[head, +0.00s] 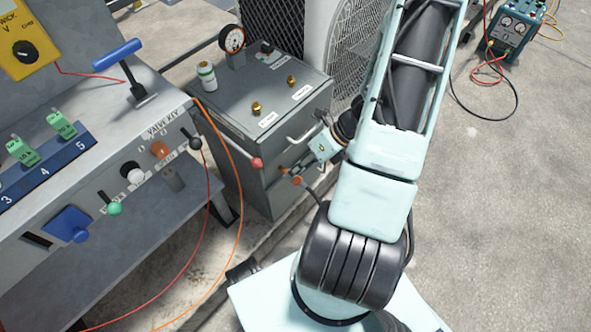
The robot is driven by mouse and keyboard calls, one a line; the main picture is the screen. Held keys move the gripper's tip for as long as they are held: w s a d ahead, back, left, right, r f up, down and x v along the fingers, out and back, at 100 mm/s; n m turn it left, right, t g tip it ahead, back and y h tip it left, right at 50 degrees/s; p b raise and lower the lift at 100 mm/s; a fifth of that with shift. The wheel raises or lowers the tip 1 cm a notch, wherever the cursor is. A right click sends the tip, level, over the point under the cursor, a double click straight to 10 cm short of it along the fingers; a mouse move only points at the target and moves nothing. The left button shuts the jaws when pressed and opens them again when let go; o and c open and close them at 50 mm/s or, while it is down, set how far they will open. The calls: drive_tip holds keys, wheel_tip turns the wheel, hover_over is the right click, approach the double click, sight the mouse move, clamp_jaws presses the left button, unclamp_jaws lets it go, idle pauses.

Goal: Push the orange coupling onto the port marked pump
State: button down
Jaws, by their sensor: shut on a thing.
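My gripper (290,174) is in front of the grey cabinet's near right side, below its top, and is shut on what looks like the small orange coupling (297,181). A short dark hose seems to trail from it. The coupling is small and its grip is partly hidden. Two brass ports stand up from the top of the grey cabinet (233,92): a near one (257,107) and a far right one (291,80). Each has a white label beside it, too small to read, so I cannot tell which says pump. The coupling is apart from both ports.
A gauge (232,39) and a white-green bottle (207,75) stand on the cabinet top. A red-knobbed lever (257,163) and a grey handle (306,132) stick out near my gripper. A control bench (95,150) fills the left. A fan unit (355,45) stands behind.

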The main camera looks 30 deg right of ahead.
drive_tip(key=shift+s, duration=0.1)
drive_tip(key=shift+s+d, duration=0.25)
drive_tip(key=shift+s, duration=0.4)
drive_tip(key=shift+s+d, duration=0.25)
drive_tip(key=shift+s, duration=0.4)
drive_tip(key=shift+s+d, duration=0.25)
drive_tip(key=shift+s, duration=0.4)
drive_tip(key=c, duration=2.4)
unclamp_jaws()
clamp_jaws()
